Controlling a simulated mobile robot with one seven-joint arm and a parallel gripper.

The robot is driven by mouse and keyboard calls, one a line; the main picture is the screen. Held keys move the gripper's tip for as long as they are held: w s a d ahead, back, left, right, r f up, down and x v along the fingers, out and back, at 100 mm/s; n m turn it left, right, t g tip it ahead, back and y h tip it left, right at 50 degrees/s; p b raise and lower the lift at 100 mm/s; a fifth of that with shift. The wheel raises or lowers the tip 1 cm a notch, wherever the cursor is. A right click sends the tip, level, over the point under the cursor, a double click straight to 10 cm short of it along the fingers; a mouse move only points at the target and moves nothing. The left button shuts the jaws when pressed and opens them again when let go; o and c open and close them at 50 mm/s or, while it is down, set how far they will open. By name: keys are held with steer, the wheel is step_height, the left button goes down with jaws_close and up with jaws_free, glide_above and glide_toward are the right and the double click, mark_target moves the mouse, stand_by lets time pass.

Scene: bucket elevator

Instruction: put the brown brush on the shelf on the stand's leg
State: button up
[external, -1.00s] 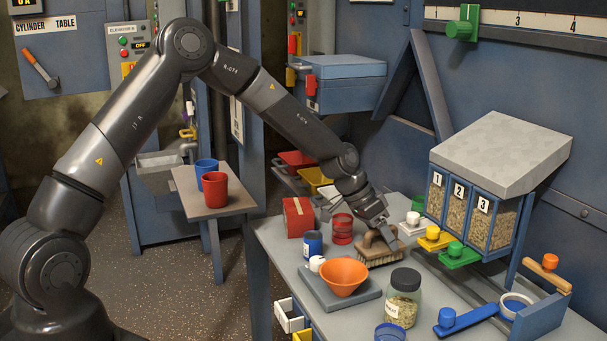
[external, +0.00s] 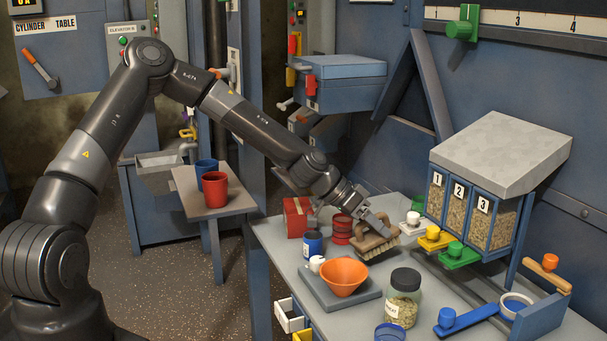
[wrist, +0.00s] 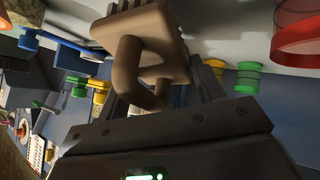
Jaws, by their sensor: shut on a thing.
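The brown brush (external: 371,239) has a looped handle and pale bristles. It is tilted and seems just clear of the grey worktop (external: 300,262), though the gap is hard to judge. My gripper (external: 383,228) is shut on its handle. In the wrist view the brush (wrist: 138,42) fills the upper middle, with its handle between the fingers of my gripper (wrist: 170,92). A small grey shelf (external: 228,208) at the left carries a blue cup and a red cup. I cannot tell whether this is the shelf on the stand's leg.
An orange bowl (external: 343,279) on a scale, a jar of grain (external: 404,300), a blue can (external: 313,245) and a red can (external: 342,229) stand close around the brush. A grain hopper (external: 500,155) with coloured slide knobs is on the right. A red box (external: 297,217) is at the back left.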

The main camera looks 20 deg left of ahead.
mark_target(365, 233)
steer(key=r, duration=0.1)
steer(key=a+r, duration=0.1)
steer(key=r, duration=0.1)
steer(key=a+r, duration=0.1)
steer(key=shift+s+r, duration=0.15)
steer(key=shift+s, duration=0.05)
steer(key=s+a+r+y, duration=0.1)
steer(key=s+a, duration=0.1)
steer(key=a, duration=0.8)
steer(key=s+a+r+y, duration=0.1)
steer(key=s+a+y, duration=0.1)
steer(key=a, duration=0.7)
steer(key=shift+a+g+y, duration=0.3)
steer(key=shift+a, duration=0.1)
steer(key=shift+a, duration=0.15)
